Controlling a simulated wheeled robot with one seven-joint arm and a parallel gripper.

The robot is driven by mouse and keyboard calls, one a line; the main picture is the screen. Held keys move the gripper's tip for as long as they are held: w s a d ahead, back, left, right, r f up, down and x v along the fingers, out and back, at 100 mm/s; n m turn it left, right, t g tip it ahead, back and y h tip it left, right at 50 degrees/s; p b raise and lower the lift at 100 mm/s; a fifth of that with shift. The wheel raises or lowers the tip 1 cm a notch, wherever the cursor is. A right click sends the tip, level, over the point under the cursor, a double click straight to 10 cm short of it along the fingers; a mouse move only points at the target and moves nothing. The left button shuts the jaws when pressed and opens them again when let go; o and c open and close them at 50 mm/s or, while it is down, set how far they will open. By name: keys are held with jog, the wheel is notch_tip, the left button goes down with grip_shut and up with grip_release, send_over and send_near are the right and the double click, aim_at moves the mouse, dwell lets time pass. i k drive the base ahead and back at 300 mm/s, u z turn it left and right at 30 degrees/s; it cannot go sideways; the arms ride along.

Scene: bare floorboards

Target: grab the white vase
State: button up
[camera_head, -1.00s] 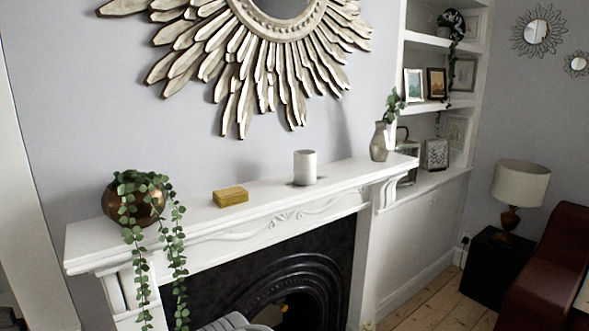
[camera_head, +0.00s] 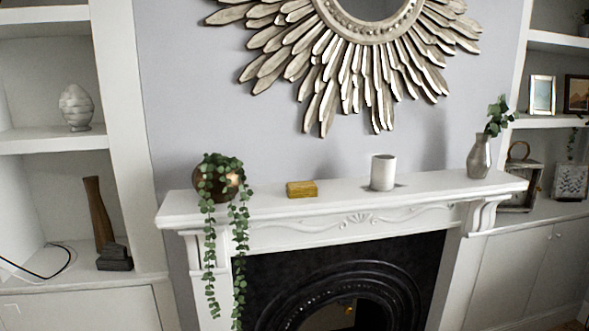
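A plain white cylinder (camera_head: 383,173), which looks like the white vase, stands upright on the white mantelpiece (camera_head: 340,204), right of its middle. Nothing touches it or hides it. A silvery grey vase (camera_head: 479,158) with green leaves stands near the right end of the same shelf. My gripper is not in view.
A yellow box (camera_head: 301,189) and a round bronze pot (camera_head: 217,184) with trailing leaves stand on the mantel to the left. The black fireplace (camera_head: 345,290) is below. A sunburst mirror (camera_head: 325,100) hangs above. Shelved alcoves flank both sides.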

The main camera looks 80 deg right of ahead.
aim_at(384, 166)
jog(key=u, duration=0.4)
jog(key=k, duration=1.2)
jog(key=z, duration=0.7)
